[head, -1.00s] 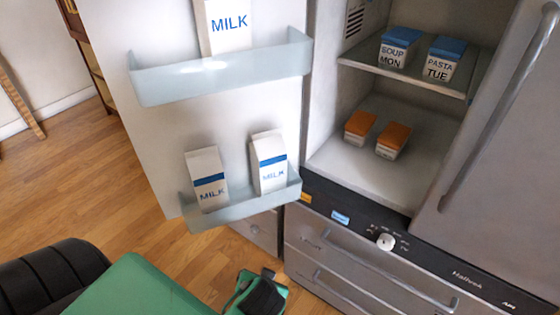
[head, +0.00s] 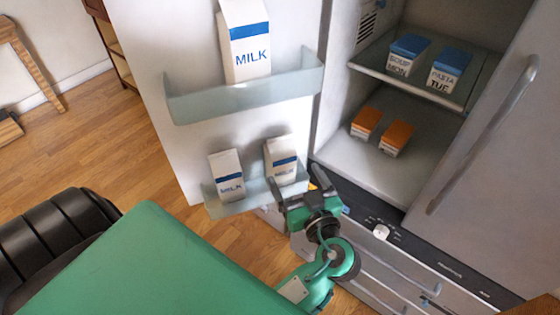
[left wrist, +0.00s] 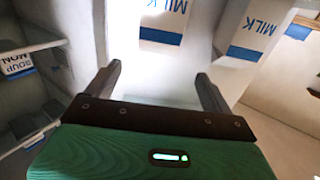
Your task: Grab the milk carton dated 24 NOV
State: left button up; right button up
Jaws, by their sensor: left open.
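Three white milk cartons with blue bands stand in the open fridge door. One (head: 245,62) is on the upper door shelf. Two are on the lower door shelf, a left one (head: 226,170) and a right one (head: 282,151). No date is legible on any of them. My left gripper (head: 296,180) is open and empty, at the lower shelf's right end, close to the right carton and partly overlapping its lower part. In the left wrist view its fingers (left wrist: 158,76) point towards two cartons, one ahead (left wrist: 163,25) and one to the right (left wrist: 247,30). My right gripper is out of view.
The upper door shelf (head: 245,98) hangs above the lower shelf (head: 216,206). Inside the fridge, blue-lidded boxes (head: 408,45) sit on a glass shelf, with orange-lidded boxes (head: 366,121) below. A steel door with a handle (head: 485,130) is at right.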

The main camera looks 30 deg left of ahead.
aim_at(282, 146)
pick_arm(q)
jog(key=p+x, duration=0.2)
jog(key=x, duration=0.6)
jog(key=shift+a, duration=0.1)
jog(key=shift+w+a+r+p, duration=0.2)
jog(key=shift+w+a+p, duration=0.15)
jog(key=shift+p, duration=0.3)
jog(key=p+x, duration=0.2)
jog(key=x, duration=0.2)
jog(key=shift+w, duration=0.15)
jog(key=shift+w+a, duration=0.1)
grip_shut()
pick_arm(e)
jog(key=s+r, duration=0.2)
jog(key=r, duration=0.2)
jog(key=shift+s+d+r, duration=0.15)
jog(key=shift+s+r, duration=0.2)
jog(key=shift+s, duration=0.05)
